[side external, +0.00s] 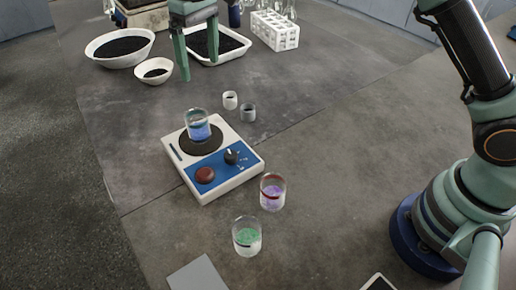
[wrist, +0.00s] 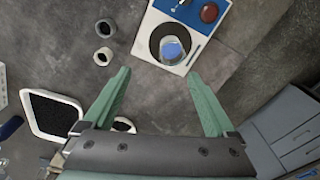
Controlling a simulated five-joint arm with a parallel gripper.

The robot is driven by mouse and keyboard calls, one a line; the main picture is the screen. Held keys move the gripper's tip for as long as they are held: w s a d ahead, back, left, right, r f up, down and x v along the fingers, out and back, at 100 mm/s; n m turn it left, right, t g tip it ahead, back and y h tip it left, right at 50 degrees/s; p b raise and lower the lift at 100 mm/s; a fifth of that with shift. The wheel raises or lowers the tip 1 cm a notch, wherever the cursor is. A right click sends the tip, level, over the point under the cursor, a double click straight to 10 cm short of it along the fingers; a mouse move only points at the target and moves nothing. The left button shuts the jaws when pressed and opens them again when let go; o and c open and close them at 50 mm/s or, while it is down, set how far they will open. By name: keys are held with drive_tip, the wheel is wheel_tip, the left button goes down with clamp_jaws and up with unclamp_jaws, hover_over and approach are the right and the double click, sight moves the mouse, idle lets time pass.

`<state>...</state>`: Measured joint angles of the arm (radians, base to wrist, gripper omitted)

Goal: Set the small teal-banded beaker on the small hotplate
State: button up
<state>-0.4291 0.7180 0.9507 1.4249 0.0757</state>
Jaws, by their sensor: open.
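The small beaker with a teal band and blue contents (side external: 198,127) stands upright on the dark round plate of the small hotplate (side external: 236,181). In the wrist view the beaker (wrist: 173,49) is seen from above on the plate of the hotplate (wrist: 148,24), near the plate's edge. My gripper (side external: 182,72) is open and empty in the side view, above the back of the table, well away from the beaker. In the wrist view my two green fingers (wrist: 162,77) are spread wide, with the beaker beyond their tips.
A red-banded beaker (side external: 272,192) and a green-filled beaker (side external: 247,236) stand in front of the hotplate. Two small cups (side external: 248,113) (side external: 230,100) stand behind it. White bowls (side external: 119,47) (side external: 153,71), a tray (side external: 234,47) and a rack (side external: 274,30) are at the back.

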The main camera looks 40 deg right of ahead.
drive_tip(key=s+d+r+m+t, duration=0.1)
drive_tip(key=s+d+r, duration=0.3)
drive_tip(key=d, duration=0.3)
drive_tip(key=s+d+r+m+t, duration=0.1)
drive_tip(key=s+d+r+t, duration=0.1)
drive_tip(key=s+d+r, duration=0.4)
drive_tip(key=s+d+f+m+t, duration=0.2)
drive_tip(key=s+d+f, duration=0.5)
drive_tip(key=s+d, duration=0.2)
drive_tip(key=shift+s+d+f, duration=0.2)
drive_tip(key=shift+s+d, duration=0.05)
drive_tip(key=shift+s, duration=0.6)
